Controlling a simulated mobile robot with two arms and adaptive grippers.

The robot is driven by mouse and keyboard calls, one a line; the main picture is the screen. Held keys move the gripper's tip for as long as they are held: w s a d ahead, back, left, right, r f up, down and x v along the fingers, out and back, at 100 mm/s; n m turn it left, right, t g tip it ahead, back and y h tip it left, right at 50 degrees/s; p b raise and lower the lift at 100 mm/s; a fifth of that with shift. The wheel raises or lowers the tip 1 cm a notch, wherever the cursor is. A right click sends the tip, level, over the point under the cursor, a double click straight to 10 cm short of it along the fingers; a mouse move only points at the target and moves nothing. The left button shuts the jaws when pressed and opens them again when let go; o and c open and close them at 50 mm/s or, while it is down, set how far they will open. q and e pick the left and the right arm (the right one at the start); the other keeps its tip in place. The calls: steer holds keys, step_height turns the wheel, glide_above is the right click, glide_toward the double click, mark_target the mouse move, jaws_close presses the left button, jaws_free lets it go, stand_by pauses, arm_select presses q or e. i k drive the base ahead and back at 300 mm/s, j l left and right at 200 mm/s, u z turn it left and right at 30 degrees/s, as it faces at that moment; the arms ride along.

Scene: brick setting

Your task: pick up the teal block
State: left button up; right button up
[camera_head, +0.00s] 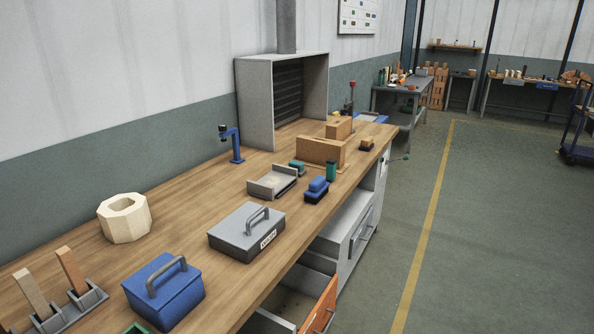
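Two teal-green pieces stand on the wooden workbench (190,201). One is a small upright teal piece (331,171) near the bench's front edge, in front of the tan wooden box. The other is a low teal piece (297,165) at the back edge of the grey tray, partly hidden by it. I cannot tell for sure which is the teal block. Neither of my grippers shows in the head view.
A grey tray (263,190), blue-and-black brush-like item (317,187), tan box (318,151), grey handled case (236,237) and blue handled box (160,297) crowd the bench. An orange drawer (318,309) stands open below.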

mark_target(299, 166)
steer(key=u, duration=0.5)
steer(key=i+l+u, duration=0.2)
steer(key=l+u, duration=0.2)
steer(key=i+l+u, duration=0.1)
steer(key=l+u, duration=0.35)
steer(key=l, duration=0.15)
steer(key=l+u, duration=0.4)
steer(key=l, duration=0.15)
